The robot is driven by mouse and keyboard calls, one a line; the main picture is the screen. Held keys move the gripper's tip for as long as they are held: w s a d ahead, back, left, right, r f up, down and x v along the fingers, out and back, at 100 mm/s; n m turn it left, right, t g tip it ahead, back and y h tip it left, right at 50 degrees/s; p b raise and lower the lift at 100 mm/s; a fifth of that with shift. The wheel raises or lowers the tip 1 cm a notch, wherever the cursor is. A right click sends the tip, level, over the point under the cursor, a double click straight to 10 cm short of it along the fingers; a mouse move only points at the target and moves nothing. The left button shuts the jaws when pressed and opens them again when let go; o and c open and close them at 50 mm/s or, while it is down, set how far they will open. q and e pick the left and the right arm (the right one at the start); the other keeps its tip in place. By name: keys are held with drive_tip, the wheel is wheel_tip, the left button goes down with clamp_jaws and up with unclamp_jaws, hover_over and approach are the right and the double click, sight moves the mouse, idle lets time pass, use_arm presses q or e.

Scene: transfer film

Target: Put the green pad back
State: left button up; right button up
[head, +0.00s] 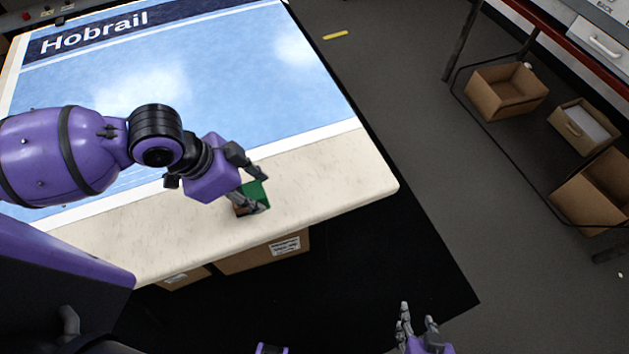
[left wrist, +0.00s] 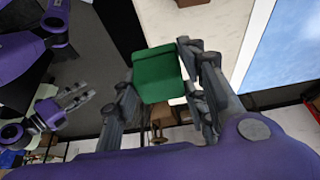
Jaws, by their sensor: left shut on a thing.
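The green pad (head: 257,192) is in my left gripper (head: 258,190), above the bare cream strip of the table's near side. In the left wrist view the green pad (left wrist: 157,75) lies between the fingers of my left gripper (left wrist: 163,85), which is shut on it. A small brown thing (head: 239,209) shows beside the pad in the head view, partly hidden by the fingers. A brown thing (left wrist: 190,2) also shows at the top edge of the left wrist view. My right gripper (head: 417,322) is open and empty, low in the head view, off the table.
The table (head: 330,165) carries a blue mat (head: 230,85) marked "Hobrail". Cardboard boxes (head: 262,256) stand under it. At the right, several open boxes (head: 507,90) sit on a lower rack. The cream strip right of my left gripper is clear.

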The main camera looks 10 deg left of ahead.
use_arm(q)
drive_tip(key=shift+d+r, duration=0.15)
drive_tip(key=shift+d, duration=0.7)
drive_tip(key=w+d+f, duration=0.1)
drive_tip(key=w+f, duration=0.1)
drive_tip(key=w, duration=0.2)
drive_tip(key=w+d+f, duration=0.1)
drive_tip(key=w+f, duration=0.2)
drive_tip(key=w+d+f+b, duration=0.1)
drive_tip(key=w+f, duration=0.2)
drive_tip(key=w, duration=0.1)
drive_tip(key=shift+w+d+f, duration=0.2)
drive_tip(key=shift+w+d, duration=0.05)
drive_tip(key=shift+w, duration=0.1)
drive_tip(key=shift+w+d+f, duration=0.1)
drive_tip(key=shift+w+f, duration=0.5)
drive_tip(key=shift+f, duration=0.1)
wheel_tip(320, 180, down, 2)
drive_tip(key=shift+d+f, duration=0.1)
drive_tip(key=shift+f, duration=0.4)
use_arm(e)
drive_tip(key=shift+s+d+f, duration=0.15)
drive_tip(key=shift+d+f, duration=0.15)
drive_tip(key=shift+f, duration=0.35)
